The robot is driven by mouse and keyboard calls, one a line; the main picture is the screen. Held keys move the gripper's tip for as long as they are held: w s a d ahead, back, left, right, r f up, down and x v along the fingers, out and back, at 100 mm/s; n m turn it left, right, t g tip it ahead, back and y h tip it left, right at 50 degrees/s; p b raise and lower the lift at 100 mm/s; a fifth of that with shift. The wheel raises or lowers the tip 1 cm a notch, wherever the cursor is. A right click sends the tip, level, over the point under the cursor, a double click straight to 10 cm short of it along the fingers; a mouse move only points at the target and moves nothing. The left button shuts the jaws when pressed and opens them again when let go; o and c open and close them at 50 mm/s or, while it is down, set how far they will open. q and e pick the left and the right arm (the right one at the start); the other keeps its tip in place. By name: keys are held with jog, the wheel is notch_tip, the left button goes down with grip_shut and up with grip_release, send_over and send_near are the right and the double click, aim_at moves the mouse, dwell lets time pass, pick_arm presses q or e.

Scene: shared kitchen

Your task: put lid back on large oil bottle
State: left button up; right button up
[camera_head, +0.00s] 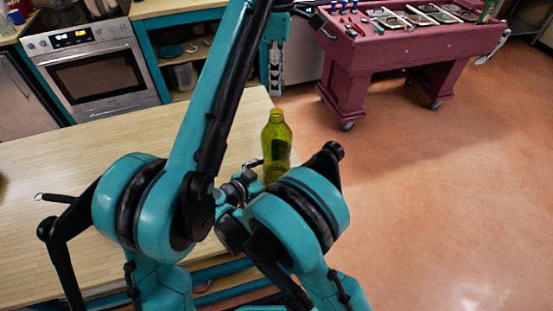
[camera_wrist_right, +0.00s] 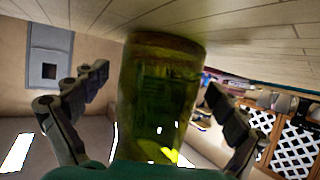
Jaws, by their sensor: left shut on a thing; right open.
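The large oil bottle (camera_head: 277,147) is yellow-green and stands upright at the table's right edge, with its neck bare at the top. In the right wrist view the bottle (camera_wrist_right: 160,95) appears upside down between the fingers of my right gripper (camera_wrist_right: 156,80). These fingers are spread apart, with gaps on both sides of the glass. My left gripper (camera_head: 276,88) points down above the bottle's neck, apart from it. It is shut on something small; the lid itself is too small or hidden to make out.
The wooden table (camera_head: 60,165) is mostly clear on the left. An oven (camera_head: 100,75) and open shelves stand behind it. A maroon wheeled cart (camera_head: 400,50) with trays stands at the back right. Open floor (camera_head: 430,180) lies to the right.

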jog(key=shift+x, duration=1.05)
jog(key=c, duration=1.8)
pick_arm(q)
jog(key=shift+d+f, duration=0.1)
jog(key=shift+f, duration=2.35)
jog(key=shift+f, duration=0.15)
jog(key=shift+f, duration=0.75)
jog(key=shift+f, duration=0.6)
